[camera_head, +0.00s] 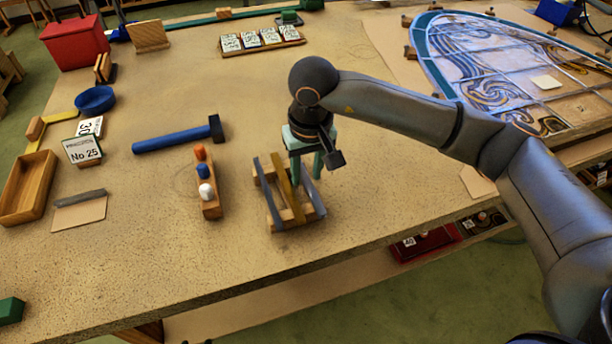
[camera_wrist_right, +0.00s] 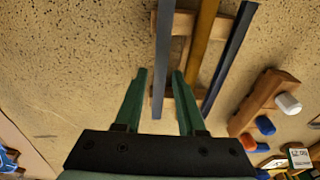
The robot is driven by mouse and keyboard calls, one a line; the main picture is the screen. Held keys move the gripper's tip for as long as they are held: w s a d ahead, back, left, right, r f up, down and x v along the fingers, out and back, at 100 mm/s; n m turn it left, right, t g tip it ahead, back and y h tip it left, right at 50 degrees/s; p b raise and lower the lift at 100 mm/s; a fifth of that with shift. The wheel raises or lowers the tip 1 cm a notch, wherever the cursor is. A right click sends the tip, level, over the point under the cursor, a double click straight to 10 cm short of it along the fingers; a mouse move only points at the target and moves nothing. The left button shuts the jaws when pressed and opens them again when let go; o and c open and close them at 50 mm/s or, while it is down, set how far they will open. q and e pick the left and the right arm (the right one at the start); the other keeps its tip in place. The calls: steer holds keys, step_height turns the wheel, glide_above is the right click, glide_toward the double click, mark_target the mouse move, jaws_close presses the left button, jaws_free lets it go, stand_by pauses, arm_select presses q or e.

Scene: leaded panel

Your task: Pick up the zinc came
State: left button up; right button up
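Three bars lie side by side across a small wooden rack (camera_head: 290,216): a dark grey one (camera_head: 266,190), a brass-coloured one (camera_head: 287,188) and a lighter blue-grey one (camera_head: 315,200). The blue-grey bar looks like the zinc came, though no label shows on it. My right gripper (camera_head: 307,176) points down over this bar, at the rack's right side. In the right wrist view its green fingers (camera_wrist_right: 160,74) are open, and the blue-grey bar (camera_wrist_right: 165,50) runs between them, apparently not gripped. My left gripper is not in view.
A wooden block with orange, blue and white knobs (camera_head: 207,192) stands just left of the rack. A blue hammer (camera_head: 175,137) lies farther left. The leaded panel (camera_head: 500,60) is at the back right. The table's front edge is close to the rack.

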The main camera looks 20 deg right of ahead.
steer(key=shift+f, duration=0.1)
steer(key=shift+c, duration=0.4)
jaws_close()
